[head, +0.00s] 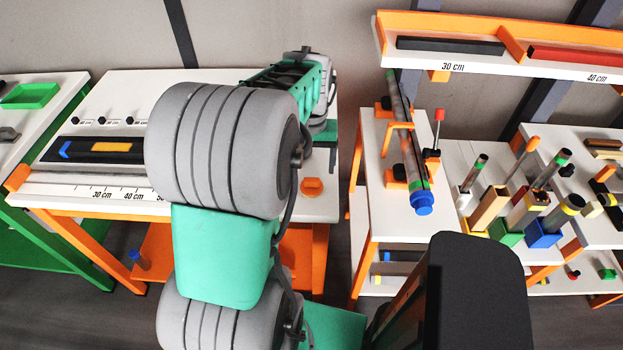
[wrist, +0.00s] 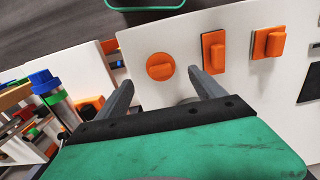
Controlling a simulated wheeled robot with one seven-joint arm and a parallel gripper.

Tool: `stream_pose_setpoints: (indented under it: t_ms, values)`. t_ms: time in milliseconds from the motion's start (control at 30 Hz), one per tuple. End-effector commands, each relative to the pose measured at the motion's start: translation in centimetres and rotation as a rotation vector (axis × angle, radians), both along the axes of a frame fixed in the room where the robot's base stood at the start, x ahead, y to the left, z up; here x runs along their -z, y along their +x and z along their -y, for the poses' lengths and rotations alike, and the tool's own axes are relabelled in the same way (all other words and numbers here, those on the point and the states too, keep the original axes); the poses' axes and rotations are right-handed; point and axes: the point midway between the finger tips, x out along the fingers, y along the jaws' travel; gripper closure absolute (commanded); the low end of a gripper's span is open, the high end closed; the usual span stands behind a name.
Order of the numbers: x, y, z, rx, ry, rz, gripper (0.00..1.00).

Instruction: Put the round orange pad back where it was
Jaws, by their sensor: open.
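The round orange pad (wrist: 160,67), a disc with a raised grip, lies on the white table top in the wrist view. It also shows in the head view (head: 312,187), near the right end of the white table, just right of my arm. My gripper (wrist: 160,77) is open and empty. Its two dark fingers are apart, one on each side of the pad in the picture. I cannot tell how high they are above it. In the head view my gripper is at the far end of my arm and its fingers are hard to make out.
Two orange rectangular pieces with grips (wrist: 214,52) (wrist: 268,42) sit beside the pad. A rack with a blue-capped tube (head: 422,203) stands to the right, with several coloured holders beyond. An orange shelf (head: 555,67) is above. My arm hides part of the ruler table (head: 70,190).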

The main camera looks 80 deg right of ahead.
Motion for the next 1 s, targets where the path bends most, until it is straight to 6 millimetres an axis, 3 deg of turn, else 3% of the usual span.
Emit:
stream_pose_setpoints:
  t_ms: [133, 367, 467, 567, 667, 700, 767, 800, 900, 1000]
  values:
    - [-3.1, 0.0, 0.1, 0.000, -0.003, 0.001, 0.21]
    - [-4.7, 0.3, -0.1, -0.006, -0.001, 0.000, 0.21]
    - [-5.1, 3.0, -1.0, -0.071, -0.015, 0.002, 0.21]
    - [-5.7, 9.0, -3.7, -0.220, -0.050, 0.010, 0.21]
    - [-6.4, 16.0, -8.9, -0.427, -0.096, 0.032, 0.21]
    - [-6.5, 18.5, -11.5, -0.513, -0.114, 0.045, 0.21]
    - [-6.7, 21.7, -15.8, -0.644, -0.141, 0.068, 0.21]
    - [-6.8, 23.4, -18.9, -0.735, -0.158, 0.087, 0.21]
    - [-6.7, 26.1, -26.9, -0.959, -0.193, 0.144, 0.21]
    - [-6.3, 26.8, -34.0, -1.156, -0.215, 0.204, 0.21]
